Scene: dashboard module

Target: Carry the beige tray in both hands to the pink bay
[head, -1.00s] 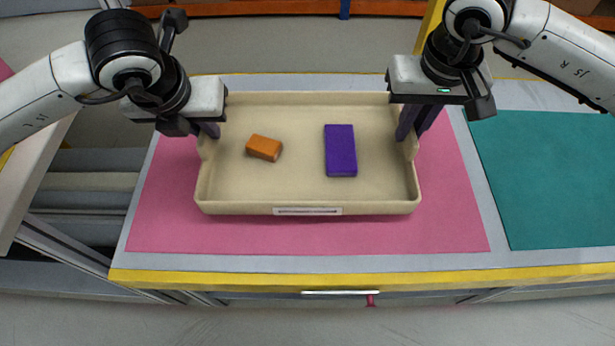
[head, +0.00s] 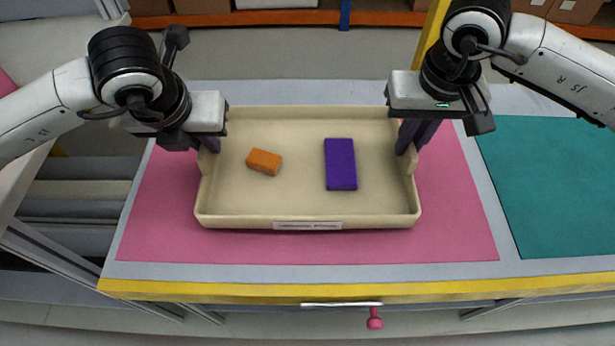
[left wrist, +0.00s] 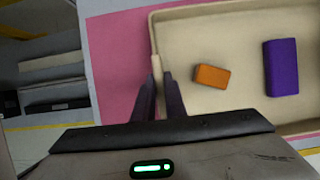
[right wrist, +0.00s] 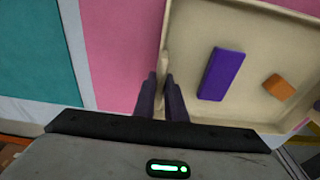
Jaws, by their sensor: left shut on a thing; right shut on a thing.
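The beige tray (head: 310,205) is over the pink bay (head: 160,235) in the head view; I cannot tell whether it touches the surface. It looks level and holds an orange block (head: 264,161) and a purple block (head: 340,165). My left gripper (head: 209,146) is shut on the tray's left wall, which also shows between the fingers in the left wrist view (left wrist: 157,85). My right gripper (head: 410,135) is shut on the right wall, seen also in the right wrist view (right wrist: 161,85). The fingers hide small parts of the walls.
A teal bay (head: 555,185) lies to the right on the same bench. A yellow edge (head: 300,290) runs along the bench front, with a pink-tipped handle (head: 375,318) below it. Shelving with boxes (head: 395,14) stands at the back.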

